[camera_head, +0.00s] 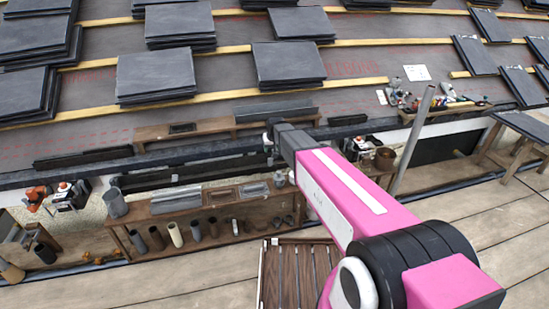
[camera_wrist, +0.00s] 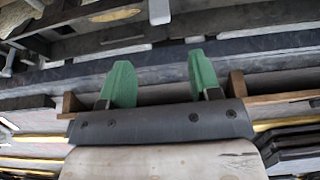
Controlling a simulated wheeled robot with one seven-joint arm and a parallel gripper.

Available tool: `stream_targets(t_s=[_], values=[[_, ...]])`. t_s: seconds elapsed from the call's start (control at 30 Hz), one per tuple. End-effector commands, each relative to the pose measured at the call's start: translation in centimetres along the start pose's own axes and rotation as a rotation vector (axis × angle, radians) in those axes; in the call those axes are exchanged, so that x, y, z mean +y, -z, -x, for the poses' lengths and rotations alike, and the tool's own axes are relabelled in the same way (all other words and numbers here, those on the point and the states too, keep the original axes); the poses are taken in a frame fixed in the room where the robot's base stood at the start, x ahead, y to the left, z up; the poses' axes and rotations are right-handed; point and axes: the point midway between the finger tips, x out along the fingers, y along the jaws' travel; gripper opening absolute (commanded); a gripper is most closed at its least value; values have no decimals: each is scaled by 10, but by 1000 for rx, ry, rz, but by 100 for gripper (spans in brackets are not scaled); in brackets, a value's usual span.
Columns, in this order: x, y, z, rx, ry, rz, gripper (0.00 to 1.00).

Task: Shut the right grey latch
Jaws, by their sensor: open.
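My gripper (camera_wrist: 163,80) shows in the wrist view with its two green fingers apart and nothing between them. In the head view my pink arm reaches away to the dark eave, and the gripper end (camera_head: 270,138) is small there, by the front edge of a wooden shelf. I cannot surely pick out the right grey latch in either view. A small light grey piece (camera_wrist: 159,10) lies beyond the fingers in the wrist view, but I cannot tell whether it is a latch. My arm hides part of the eave in the head view.
Stacks of slate tiles (camera_head: 157,73) lie on the roof above. A wooden shelf (camera_head: 160,133) runs along the eave. A lower wooden rack (camera_head: 160,222) holds pots and tubes. A grey pole (camera_head: 412,140) stands right of my arm. The plank floor (camera_head: 190,281) is mostly clear.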

Motion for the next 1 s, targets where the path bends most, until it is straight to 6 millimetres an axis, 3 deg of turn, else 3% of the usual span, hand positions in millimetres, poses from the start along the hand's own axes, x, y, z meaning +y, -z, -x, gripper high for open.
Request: stream_targets(t_s=[0.6, 0.97, 1.0], values=[[1, 0, -94, -2, 0, -1, 57], [1, -1, -100, -1, 0, -1, 57], [1, -1, -100, -1, 0, -1, 48]])
